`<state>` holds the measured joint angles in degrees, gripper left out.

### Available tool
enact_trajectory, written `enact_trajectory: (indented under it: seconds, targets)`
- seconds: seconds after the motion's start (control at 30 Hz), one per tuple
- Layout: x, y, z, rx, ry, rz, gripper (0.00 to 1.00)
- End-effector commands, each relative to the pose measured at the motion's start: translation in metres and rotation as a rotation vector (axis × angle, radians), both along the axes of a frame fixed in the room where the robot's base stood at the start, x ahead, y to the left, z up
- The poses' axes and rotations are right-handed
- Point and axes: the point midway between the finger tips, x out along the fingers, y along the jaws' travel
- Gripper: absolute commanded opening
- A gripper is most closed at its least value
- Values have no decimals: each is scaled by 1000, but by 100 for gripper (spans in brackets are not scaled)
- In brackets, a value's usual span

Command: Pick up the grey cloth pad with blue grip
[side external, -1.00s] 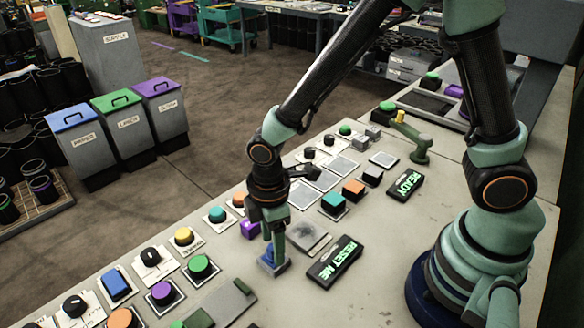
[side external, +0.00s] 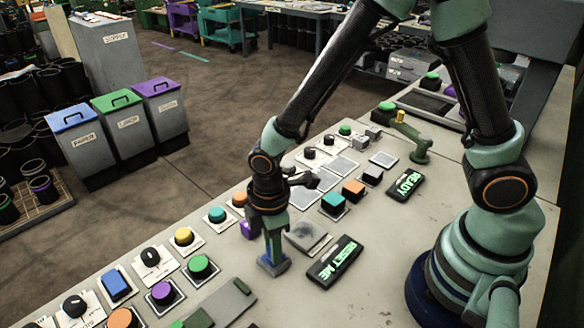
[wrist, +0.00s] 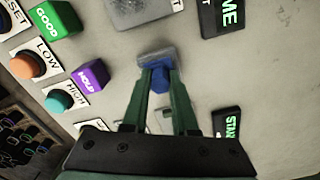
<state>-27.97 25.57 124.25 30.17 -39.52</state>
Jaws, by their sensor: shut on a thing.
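The grey cloth pad (side external: 275,266) with its blue grip sits at bench level in the side view, below my gripper (side external: 272,252). In the wrist view the grey pad (wrist: 155,56) shows beyond the fingertips, and the blue grip (wrist: 160,80) is between the two green fingers. My gripper (wrist: 160,82) points down and is shut on the blue grip. The fingers hide part of the grip. I cannot tell whether the pad touches the bench top.
A black "RESET ME" sign (side external: 335,262) lies close to the right of the pad. A smudged grey plate (side external: 307,236) is just behind it. A purple block (side external: 249,229) stands behind left, and several coloured buttons line the bench's left side.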

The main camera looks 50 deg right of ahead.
Motion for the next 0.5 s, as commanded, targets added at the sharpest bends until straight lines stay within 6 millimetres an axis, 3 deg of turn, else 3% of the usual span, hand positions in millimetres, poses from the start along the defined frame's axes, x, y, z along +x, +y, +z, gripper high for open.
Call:
enact_trajectory:
  seconds: [0.27, 0.5]
  targets:
    - [1, 1, 21, 2, -4, 0, 0]
    - [2, 1, 77, 6, -10, 0, 0]
